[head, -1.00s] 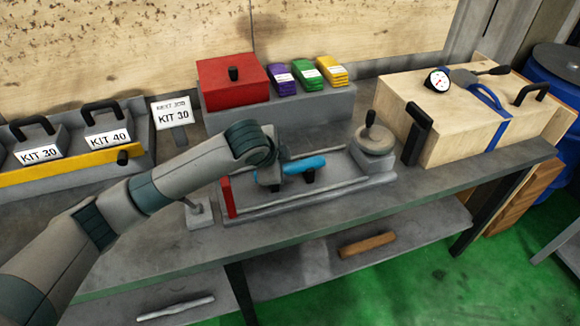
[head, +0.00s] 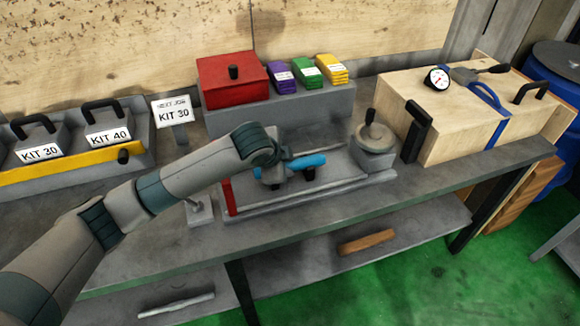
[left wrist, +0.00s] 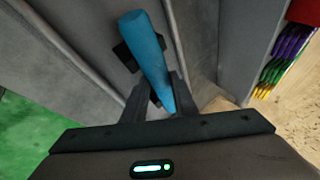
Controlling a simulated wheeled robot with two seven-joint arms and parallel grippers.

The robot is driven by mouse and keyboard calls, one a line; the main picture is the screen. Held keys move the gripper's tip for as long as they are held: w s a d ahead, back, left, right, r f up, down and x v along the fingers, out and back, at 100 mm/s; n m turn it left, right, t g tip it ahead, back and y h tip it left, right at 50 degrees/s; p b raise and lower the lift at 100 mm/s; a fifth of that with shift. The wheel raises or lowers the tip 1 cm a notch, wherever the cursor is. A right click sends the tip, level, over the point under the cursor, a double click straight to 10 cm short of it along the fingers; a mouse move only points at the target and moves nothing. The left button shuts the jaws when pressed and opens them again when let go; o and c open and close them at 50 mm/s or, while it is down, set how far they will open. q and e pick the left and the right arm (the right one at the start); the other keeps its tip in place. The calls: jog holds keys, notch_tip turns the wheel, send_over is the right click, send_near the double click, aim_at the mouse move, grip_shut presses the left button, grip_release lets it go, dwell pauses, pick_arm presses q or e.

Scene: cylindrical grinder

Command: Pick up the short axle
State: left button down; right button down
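The short axle is a blue rod (head: 307,162) lying in the bed of the grinder (head: 350,184) on the bench. My left gripper (head: 272,178) is at its left end, low over the bed. In the left wrist view the blue rod (left wrist: 146,45) runs down between the two dark fingers of my left gripper (left wrist: 158,85). The right finger overlaps its lower end. The frames do not show whether the fingers press on it. A dark block (left wrist: 128,55) shows under the rod. My right gripper is not in view.
A handwheel unit (head: 374,138) stands right of the bed, and a red plate (head: 228,197) at its left end. Behind are a red box (head: 231,85) and coloured stacks (head: 306,72). A wooden crate (head: 465,105) stands right; a kit tray (head: 75,165) is left.

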aim_at(296, 161)
pick_arm(q)
jog(key=shift+f, duration=0.1)
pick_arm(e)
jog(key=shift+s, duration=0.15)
